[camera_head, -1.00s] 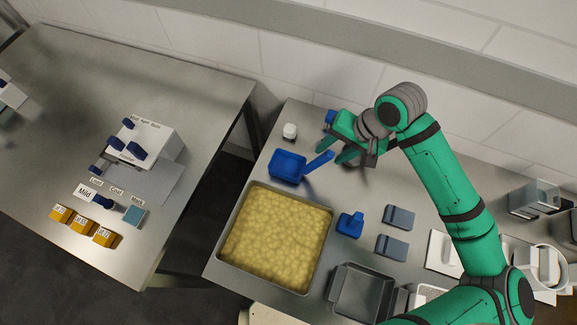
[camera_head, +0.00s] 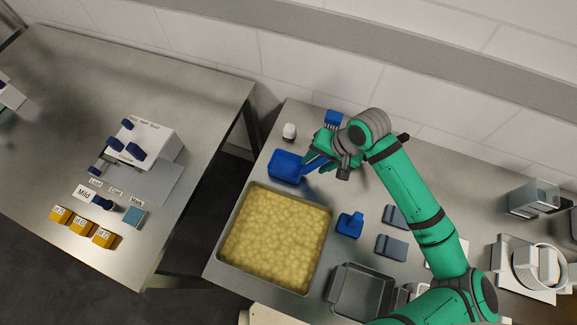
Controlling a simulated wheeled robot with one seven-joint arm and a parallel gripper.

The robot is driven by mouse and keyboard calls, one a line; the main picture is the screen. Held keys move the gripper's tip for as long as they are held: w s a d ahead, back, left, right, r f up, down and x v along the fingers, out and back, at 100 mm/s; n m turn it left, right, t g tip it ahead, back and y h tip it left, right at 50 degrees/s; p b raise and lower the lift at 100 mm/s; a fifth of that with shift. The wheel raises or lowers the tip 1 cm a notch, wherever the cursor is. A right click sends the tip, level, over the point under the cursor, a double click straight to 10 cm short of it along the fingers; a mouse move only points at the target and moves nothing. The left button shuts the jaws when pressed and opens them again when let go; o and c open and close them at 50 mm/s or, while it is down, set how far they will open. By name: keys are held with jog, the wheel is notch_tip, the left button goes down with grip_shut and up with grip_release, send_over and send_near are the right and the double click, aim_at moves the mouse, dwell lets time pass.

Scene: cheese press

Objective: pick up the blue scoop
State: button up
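The blue scoop (camera_head: 286,167) lies on the metal table just behind the tray of yellow curds. Its square bowl is at the left and its handle (camera_head: 315,165) points up to the right. My green gripper (camera_head: 318,155) is at the handle, with its fingers on either side of it as far as I can see. The fingertips partly cover the handle, and I cannot tell whether they touch it or have closed. The scoop bowl appears to rest on the table.
The curd tray (camera_head: 231,232) stands in front of the scoop. A small white-topped jar (camera_head: 289,131) and a blue brush-like item (camera_head: 333,118) stand behind. A blue block with a knob (camera_head: 349,224), grey blocks (camera_head: 391,246) and an empty grey tray (camera_head: 361,290) lie to the right.

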jog(key=c, duration=1)
jog(key=shift+w, duration=0.15)
